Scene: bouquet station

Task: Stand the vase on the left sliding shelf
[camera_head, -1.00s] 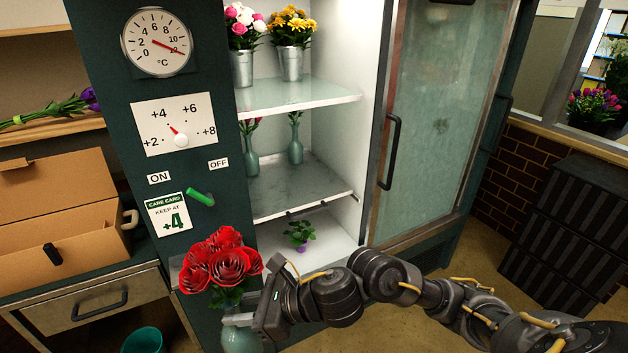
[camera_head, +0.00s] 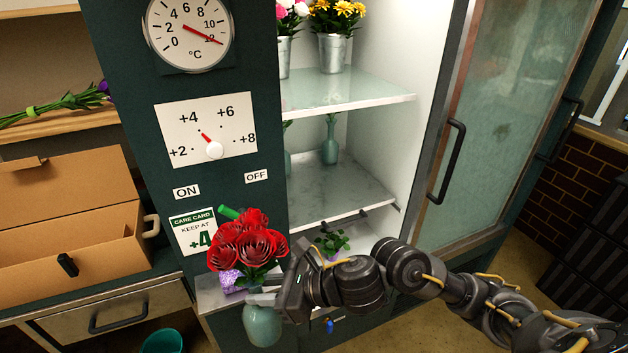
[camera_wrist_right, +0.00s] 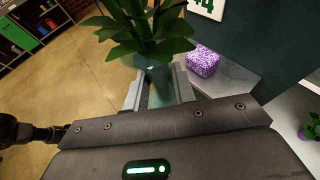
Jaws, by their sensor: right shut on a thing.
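The vase (camera_head: 262,327) is pale green and holds red roses (camera_head: 250,246). My right gripper (camera_head: 264,298) is shut on its neck and holds it upright in front of the cooler's dark control panel. In the right wrist view the vase (camera_wrist_right: 158,72) stands between the two fingers (camera_wrist_right: 160,92), with leaves above it. The sliding shelf (camera_head: 345,195) is the middle marble-like shelf in the open part of the cooler, with a dark handle at its front edge. Green bottle vases (camera_head: 330,150) stand toward its back. My left gripper is out of view.
The cooler's glass door (camera_head: 470,130) covers its right side. A purple patterned block (camera_head: 231,283) sits on a ledge behind the roses; it also shows in the wrist view (camera_wrist_right: 203,61). A small potted plant (camera_head: 333,243) stands on the low shelf. The front of the middle shelf is clear.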

